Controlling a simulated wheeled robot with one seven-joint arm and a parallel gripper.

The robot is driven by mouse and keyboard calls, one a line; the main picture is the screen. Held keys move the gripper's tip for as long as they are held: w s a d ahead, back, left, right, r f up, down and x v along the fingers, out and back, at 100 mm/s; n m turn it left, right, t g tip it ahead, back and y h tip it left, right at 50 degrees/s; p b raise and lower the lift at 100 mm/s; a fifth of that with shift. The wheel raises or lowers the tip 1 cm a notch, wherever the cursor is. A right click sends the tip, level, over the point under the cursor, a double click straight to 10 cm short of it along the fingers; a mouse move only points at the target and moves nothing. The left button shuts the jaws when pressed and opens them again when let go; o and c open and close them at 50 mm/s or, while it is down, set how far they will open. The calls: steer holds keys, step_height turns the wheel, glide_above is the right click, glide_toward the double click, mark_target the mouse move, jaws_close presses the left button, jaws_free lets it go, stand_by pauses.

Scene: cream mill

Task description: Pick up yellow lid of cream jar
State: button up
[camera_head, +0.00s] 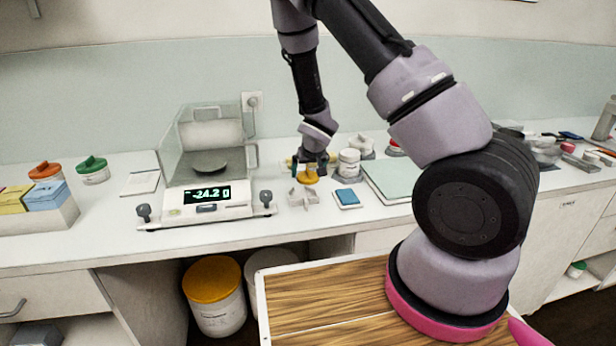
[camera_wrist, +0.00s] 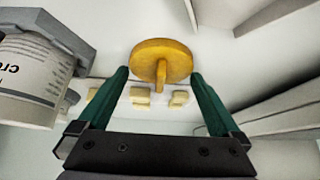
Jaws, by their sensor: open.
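The yellow lid (camera_head: 308,179) is a round disc on the counter, right of the scale. In the wrist view the lid (camera_wrist: 150,58) shows its upright grip tab, which lies between the lines of the two green fingers. My gripper (camera_head: 311,163) is right above the lid in the head view. In the wrist view my gripper (camera_wrist: 160,74) is open, its fingers on either side of the tab with gaps on both sides. Whether the fingertips reach the tab's height is hard to tell. A white jar with lettering starting "cre" (camera_wrist: 28,82) stands at the left in the wrist view.
The scale with a glass shield (camera_head: 205,212) stands left of my gripper. A small white holder (camera_head: 302,197) and a blue-topped item (camera_head: 347,198) lie close by. White containers (camera_head: 349,164) stand to the right. Jars with orange (camera_head: 46,170) and green (camera_head: 91,164) lids are far left.

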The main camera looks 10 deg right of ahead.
steer(key=c, duration=0.9)
steer(key=shift+r, duration=0.1)
